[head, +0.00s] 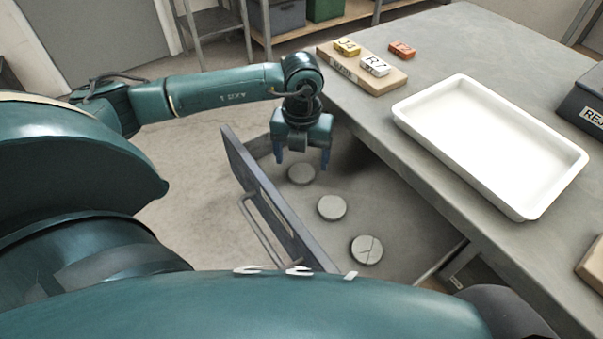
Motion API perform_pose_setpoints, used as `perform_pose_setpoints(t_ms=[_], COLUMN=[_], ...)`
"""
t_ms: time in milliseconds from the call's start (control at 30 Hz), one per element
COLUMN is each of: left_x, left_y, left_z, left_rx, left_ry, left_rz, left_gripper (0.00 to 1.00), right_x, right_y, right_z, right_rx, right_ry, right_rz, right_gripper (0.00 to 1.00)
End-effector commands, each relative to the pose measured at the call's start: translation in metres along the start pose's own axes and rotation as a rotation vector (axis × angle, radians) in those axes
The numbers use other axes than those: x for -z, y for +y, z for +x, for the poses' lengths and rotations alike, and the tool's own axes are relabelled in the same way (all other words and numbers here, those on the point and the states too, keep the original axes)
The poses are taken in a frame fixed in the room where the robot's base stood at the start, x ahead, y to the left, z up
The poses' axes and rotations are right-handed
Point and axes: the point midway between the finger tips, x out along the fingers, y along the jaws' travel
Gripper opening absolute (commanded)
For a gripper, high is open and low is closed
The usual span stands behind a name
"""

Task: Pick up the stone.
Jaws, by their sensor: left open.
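Three round flat grey stones lie in a row in an open drawer (240,177) below the table. The far stone (301,174) is under my left gripper (302,160), the middle stone (332,207) is plain, and the near stone (367,250) has dark crack-like lines on its top. My left gripper is open and points down, its two blue fingers on either side of the far stone in the picture. I cannot tell how far above that stone the fingertips are. My right gripper is not in view.
An empty white tray (430,161) sits on the grey table (440,50). A wooden board (350,75) holds a yellow and a white block, with an orange block (401,49) beside it. A dark box (585,105) stands at the right. The drawer's front panel and handle bound the stones' left side.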

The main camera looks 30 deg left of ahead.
Motion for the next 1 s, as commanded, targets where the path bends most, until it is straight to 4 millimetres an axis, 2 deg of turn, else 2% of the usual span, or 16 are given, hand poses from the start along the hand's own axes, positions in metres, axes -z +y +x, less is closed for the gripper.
perform_pose_setpoints(t_ms=[100,200,533,1000], left_x=[-0.001,-0.001,-0.001,-0.001], left_y=[0.002,0.001,0.001,0.001], left_z=[0.022,0.033,0.039,0.038], left_rx=[-0.002,0.000,0.001,0.001], left_ry=[0.003,0.003,0.001,0.001], left_rz=[0.000,0.000,0.001,0.001], left_gripper=[0.76,0.76,0.76,0.37], right_x=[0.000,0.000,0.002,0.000], right_y=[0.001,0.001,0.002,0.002], right_z=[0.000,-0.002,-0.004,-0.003], right_rx=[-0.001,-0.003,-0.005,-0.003], right_ry=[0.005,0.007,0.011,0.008], right_rz=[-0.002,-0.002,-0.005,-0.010], right_gripper=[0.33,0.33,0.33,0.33])
